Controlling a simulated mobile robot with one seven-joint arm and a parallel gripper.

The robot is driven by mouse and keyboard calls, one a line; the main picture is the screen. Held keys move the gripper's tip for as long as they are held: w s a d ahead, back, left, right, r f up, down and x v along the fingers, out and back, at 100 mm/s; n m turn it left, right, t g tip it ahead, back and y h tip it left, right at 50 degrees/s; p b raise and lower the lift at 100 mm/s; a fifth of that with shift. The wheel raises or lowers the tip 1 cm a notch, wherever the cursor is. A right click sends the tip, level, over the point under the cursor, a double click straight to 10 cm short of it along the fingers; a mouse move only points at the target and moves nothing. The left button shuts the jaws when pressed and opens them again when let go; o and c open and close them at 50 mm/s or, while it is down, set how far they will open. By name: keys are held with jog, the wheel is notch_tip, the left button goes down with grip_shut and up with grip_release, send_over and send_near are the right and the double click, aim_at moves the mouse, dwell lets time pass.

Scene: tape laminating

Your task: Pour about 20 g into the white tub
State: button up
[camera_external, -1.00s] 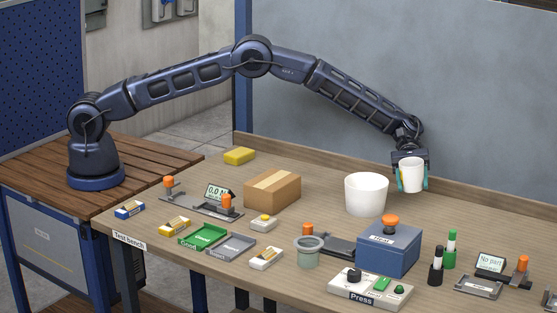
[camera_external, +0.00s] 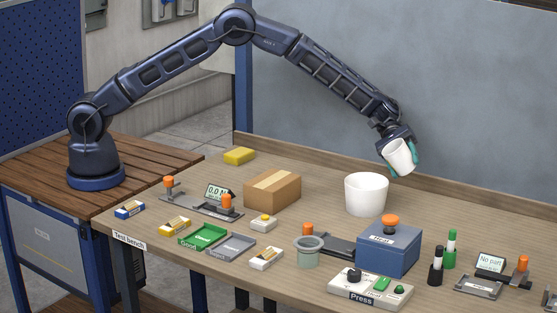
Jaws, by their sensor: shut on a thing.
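The white tub (camera_external: 366,194) stands upright on the bench, right of the cardboard box. My gripper (camera_external: 401,157) is shut on a white cup (camera_external: 399,157), with teal finger pads at its sides. The cup is held above the bench, up and to the right of the tub, and apart from it. The cup is tilted. What is inside the cup and the tub cannot be seen, and no stream between them shows.
A blue heat box (camera_external: 388,248) with an orange knob stands in front of the tub. A cardboard box (camera_external: 272,190) is to its left. A grey-green pot (camera_external: 308,252) and a press panel (camera_external: 368,287) are nearer the front. The bench behind the tub is mostly clear.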

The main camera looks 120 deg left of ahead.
aim_at(401, 157)
jog(key=shift+s+d+f+m+t, duration=0.1)
jog(key=shift+s+f+m+t, duration=0.05)
jog(key=shift+m+t, duration=0.45)
jog(key=shift+f+m, duration=0.2)
jog(key=shift+m, duration=0.4)
jog(key=shift+t+y, duration=0.3)
jog(key=shift+r+m+t, duration=0.4)
jog(key=shift+r+m, duration=0.25)
jog(key=shift+m, duration=0.25)
jog(key=shift+r+m+t, duration=0.3)
jog(key=shift+r, duration=0.05)
jog(key=shift+s+d+r+m+t, duration=0.2)
jog(key=shift+s+d+r+m, duration=0.05)
jog(key=shift+s+m, duration=0.15)
jog(key=shift+s+d+r+m+t, duration=0.2)
jog(key=shift+s+d+m, duration=0.1)
jog(key=shift+s, duration=0.1)
dwell(1.7)
jog(key=shift+s+d+r+m+t+p, duration=0.1)
jog(key=shift+s+r+m+t+p, duration=0.1)
jog(key=shift+r+m+t+p, duration=0.45)
dwell(2.1)
